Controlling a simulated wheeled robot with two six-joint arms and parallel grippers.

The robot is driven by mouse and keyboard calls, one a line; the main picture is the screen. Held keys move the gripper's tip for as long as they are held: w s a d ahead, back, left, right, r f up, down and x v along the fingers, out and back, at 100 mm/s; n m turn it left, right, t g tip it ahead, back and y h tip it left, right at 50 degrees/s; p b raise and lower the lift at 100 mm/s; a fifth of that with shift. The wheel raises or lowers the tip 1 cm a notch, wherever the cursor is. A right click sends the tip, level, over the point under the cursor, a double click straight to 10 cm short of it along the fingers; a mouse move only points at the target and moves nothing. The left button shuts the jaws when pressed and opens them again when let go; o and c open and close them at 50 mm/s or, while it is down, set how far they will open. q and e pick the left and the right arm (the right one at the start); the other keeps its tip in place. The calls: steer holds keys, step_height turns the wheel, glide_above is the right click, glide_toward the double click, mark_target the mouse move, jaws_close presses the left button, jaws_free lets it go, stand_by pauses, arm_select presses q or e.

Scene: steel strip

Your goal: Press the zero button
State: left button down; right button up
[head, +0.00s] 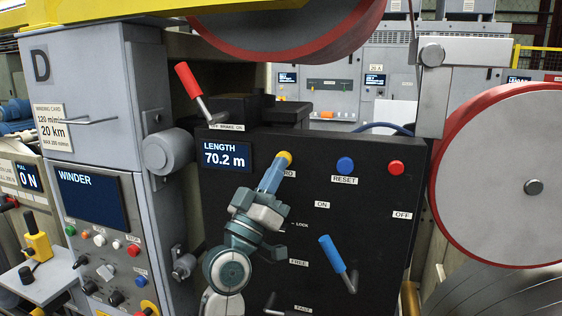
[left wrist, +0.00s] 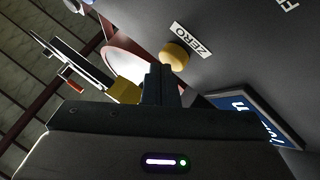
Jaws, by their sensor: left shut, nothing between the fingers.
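The zero button is a yellow round button (head: 284,157) on the black panel (head: 240,200), right of the LENGTH display (head: 226,155), which reads 70.2 m. Its label is partly hidden behind my left gripper (head: 273,172) in the head view. In the left wrist view the yellow button (left wrist: 174,56) sits beside the white ZERO label (left wrist: 192,40). My left gripper is shut and empty, its fingertips (left wrist: 160,72) just at the yellow button. I cannot tell whether they touch it. My right gripper is not in view.
A blue RESET button (head: 345,165) and a red button (head: 396,168) sit to the right on the panel. A red-handled lever (head: 188,80) stands above left, and a blue-handled lever (head: 332,254) lower right. A large red-rimmed reel (head: 500,170) is at the right.

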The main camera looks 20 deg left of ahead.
arm_select(q)
steer(key=shift+w, duration=0.15)
stand_by(0.5)
steer(key=shift+w+b, duration=0.3)
steer(key=shift+b, duration=0.05)
steer(key=shift+s, duration=0.35)
stand_by(0.3)
steer(key=s, duration=0.6)
steer(key=shift+p, duration=0.4)
